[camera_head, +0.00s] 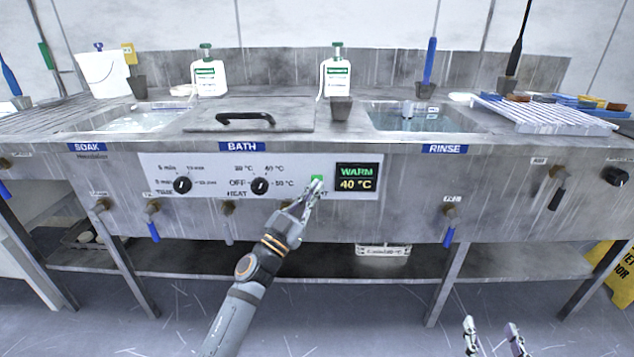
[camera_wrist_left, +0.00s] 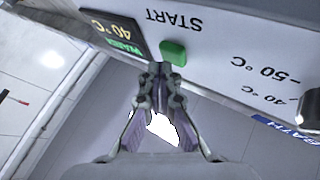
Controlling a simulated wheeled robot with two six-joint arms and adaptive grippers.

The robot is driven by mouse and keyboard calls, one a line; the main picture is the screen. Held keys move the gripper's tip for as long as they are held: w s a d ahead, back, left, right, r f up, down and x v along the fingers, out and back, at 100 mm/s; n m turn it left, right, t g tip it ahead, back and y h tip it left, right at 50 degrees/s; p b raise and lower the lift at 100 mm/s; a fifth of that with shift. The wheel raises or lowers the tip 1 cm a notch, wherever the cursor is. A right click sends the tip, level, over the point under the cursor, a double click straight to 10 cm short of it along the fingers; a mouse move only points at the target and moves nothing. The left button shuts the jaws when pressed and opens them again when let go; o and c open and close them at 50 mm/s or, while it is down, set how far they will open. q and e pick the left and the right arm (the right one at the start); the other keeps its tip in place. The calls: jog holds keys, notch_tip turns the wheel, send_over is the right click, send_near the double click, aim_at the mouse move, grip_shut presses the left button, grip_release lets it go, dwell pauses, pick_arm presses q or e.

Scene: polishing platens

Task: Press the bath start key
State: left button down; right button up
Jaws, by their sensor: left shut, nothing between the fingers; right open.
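The green start key (camera_head: 317,178) is on the white control panel (camera_head: 215,190) of the bath, just left of the display (camera_head: 357,182), which reads WARM 40 °C. The key also shows in the left wrist view (camera_wrist_left: 174,52), beside the word START. My left gripper (camera_head: 314,187) is shut and empty. Its closed tips (camera_wrist_left: 160,68) are at the key's lower edge in the left wrist view; I cannot tell whether they touch it. In the head view the gripper partly covers the START label. My right gripper (camera_head: 492,326) is open and empty, low at the bottom right, far from the panel.
Two dials, TIME (camera_head: 182,185) and HEAT (camera_head: 260,186), sit left of the key. A black-handled lid (camera_head: 290,122) covers the bath. The floor in front is clear.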

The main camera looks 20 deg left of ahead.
pick_arm(q)
jog(key=shift+w+a, duration=0.15)
jog(key=shift+w, duration=0.35)
dwell(0.5)
jog(key=shift+s, duration=0.1)
jog(key=shift+s+d+p, duration=0.25)
jog(key=shift+s+p, duration=0.25)
jog(key=shift+s, duration=0.35)
jog(key=s+p, duration=0.1)
jog(key=s, duration=0.1)
jog(key=s+d+p, duration=0.1)
jog(key=s, duration=0.1)
jog(key=shift+s+d, duration=0.2)
jog(key=shift+s, duration=0.2)
dwell(0.4)
